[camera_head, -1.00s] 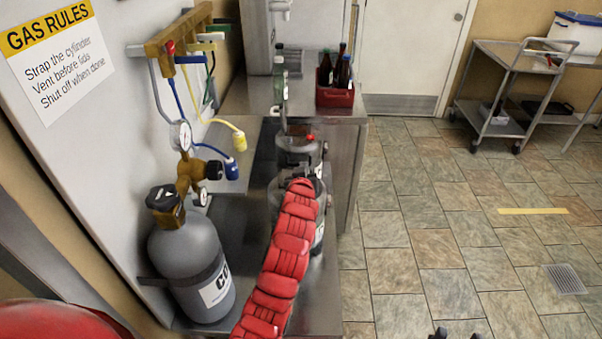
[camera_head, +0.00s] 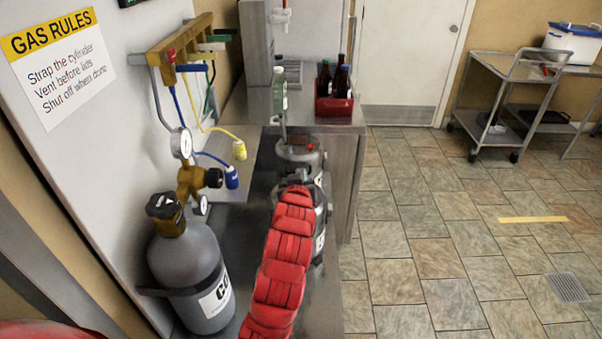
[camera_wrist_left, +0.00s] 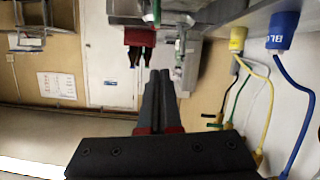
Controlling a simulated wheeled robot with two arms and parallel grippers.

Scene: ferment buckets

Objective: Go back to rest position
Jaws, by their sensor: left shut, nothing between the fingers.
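My left arm, in segmented red covering (camera_head: 280,265), comes up from the bottom of the head view. Its far end lies in front of a steel keg (camera_head: 301,150), and the gripper itself cannot be made out clearly there. In the left wrist view my left gripper (camera_wrist_left: 160,72) is shut, its two dark fingers side by side with nothing held between them. My right gripper is not in view.
A grey gas cylinder (camera_head: 187,270) stands strapped at the left wall, below a hose rack (camera_head: 170,47). A red crate (camera_head: 334,107) with bottles sits on the back counter. A steel cart (camera_head: 512,65) stands back right. The tiled floor is clear.

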